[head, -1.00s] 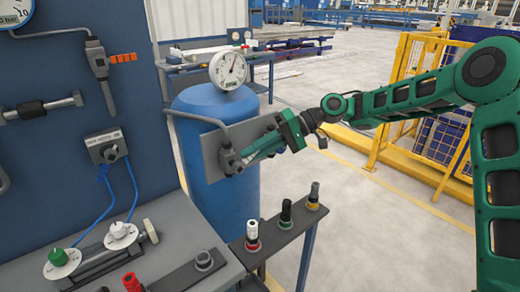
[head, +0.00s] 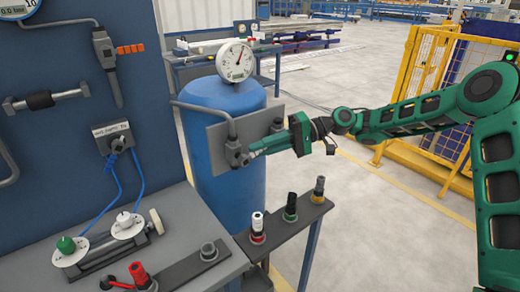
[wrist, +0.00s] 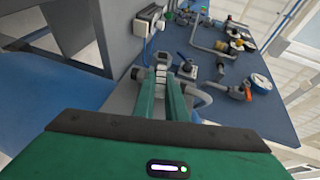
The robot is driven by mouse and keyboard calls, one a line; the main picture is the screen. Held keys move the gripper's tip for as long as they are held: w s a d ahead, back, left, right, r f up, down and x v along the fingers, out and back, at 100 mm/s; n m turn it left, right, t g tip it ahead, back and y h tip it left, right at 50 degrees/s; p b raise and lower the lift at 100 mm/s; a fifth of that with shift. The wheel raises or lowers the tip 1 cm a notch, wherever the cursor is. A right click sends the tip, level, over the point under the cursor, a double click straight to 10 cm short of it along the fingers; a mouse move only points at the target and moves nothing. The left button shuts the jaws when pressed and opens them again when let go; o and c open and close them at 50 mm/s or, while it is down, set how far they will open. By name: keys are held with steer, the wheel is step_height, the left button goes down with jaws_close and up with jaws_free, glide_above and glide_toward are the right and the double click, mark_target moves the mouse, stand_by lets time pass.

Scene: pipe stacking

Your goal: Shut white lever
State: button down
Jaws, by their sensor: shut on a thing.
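My gripper (head: 256,152) is at the valve (head: 237,156) on the grey plate in front of the blue tank, in the head view. Its green fingers reach left to the valve and are closed on a small pale piece there. In the wrist view the fingers (wrist: 161,75) lie close together with a small grey-white piece (wrist: 162,60) at their tips. This piece may be the white lever; its full shape is hidden by the fingers. I cannot tell its angle.
The blue tank (head: 222,190) carries a round gauge (head: 235,60). A narrow rail with several coloured plugs (head: 290,208) stands below my gripper. A bench with a white knob (head: 126,222) and a green knob (head: 66,246) is at left.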

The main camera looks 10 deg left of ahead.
steer(key=c, duration=1.8)
jaws_free()
steer(key=shift+w+d+f, duration=0.15)
steer(key=shift+w+d, duration=0.1)
steer(key=shift+w, duration=0.05)
steer(key=shift+s+a, duration=0.1)
steer(key=v, duration=1.1)
